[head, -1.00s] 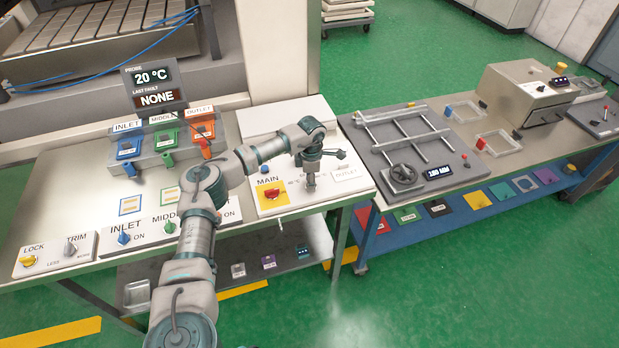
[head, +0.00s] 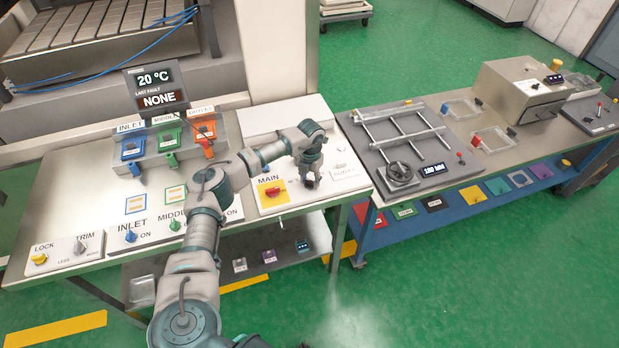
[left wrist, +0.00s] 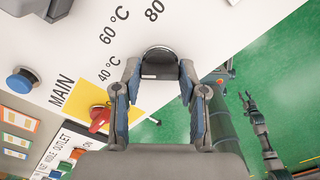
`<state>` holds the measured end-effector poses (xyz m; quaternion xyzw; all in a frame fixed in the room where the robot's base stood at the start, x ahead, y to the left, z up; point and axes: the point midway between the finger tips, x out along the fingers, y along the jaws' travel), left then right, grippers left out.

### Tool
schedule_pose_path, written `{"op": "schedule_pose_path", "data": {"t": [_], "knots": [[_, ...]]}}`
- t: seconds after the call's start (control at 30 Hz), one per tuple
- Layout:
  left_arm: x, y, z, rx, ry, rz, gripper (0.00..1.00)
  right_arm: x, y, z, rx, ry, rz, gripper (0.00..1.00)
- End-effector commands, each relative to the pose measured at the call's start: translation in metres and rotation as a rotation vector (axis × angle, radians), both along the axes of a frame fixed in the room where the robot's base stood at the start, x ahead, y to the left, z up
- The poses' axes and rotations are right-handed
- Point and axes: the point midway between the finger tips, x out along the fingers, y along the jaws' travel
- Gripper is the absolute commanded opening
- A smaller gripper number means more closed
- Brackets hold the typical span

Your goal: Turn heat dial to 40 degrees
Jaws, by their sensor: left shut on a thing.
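The heat dial (left wrist: 160,60) is a dark round knob on the white panel, with 40 °C, 60 °C and 80 labels around it in the left wrist view. My left gripper (left wrist: 158,78) is shut on it, one finger on each side. The dial's pointer is hidden, so its setting cannot be read. In the head view my left gripper (head: 310,182) points down at the panel, right of the MAIN switch, and mostly covers the dial. My right gripper (left wrist: 246,98) appears small over the green floor in the left wrist view; its fingers are too small to judge.
The red MAIN switch (head: 272,191) on its yellow plate is close left of the dial. A probe display (head: 155,78) reads 20 °C, last fault NONE. A frame with a handwheel (head: 401,174) stands on the bench to the right. A blue button (left wrist: 20,80) is on the panel.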

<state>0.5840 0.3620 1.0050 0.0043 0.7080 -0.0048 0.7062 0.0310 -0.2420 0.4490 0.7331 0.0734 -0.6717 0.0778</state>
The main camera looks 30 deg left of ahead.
Motion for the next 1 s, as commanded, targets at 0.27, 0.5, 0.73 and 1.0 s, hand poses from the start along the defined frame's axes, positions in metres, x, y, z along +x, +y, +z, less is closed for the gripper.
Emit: {"op": "schedule_pose_path", "data": {"t": [0.27,0.5,0.73,1.0], "knots": [[0.004,0.001,0.006,-0.003,-0.017,0.209,0.07,0.001,0.0,0.011,0.0,-0.001,0.0,0.4],[0.004,0.002,0.006,-0.003,-0.018,0.321,0.07,0.001,0.0,0.015,0.0,-0.002,0.001,0.4],[0.004,0.002,0.006,-0.003,-0.018,0.366,0.07,0.001,0.0,0.017,0.0,-0.002,0.001,0.4],[0.004,0.002,0.006,-0.002,-0.018,0.373,0.07,0.001,0.0,0.017,0.0,-0.002,0.001,0.4]]}}
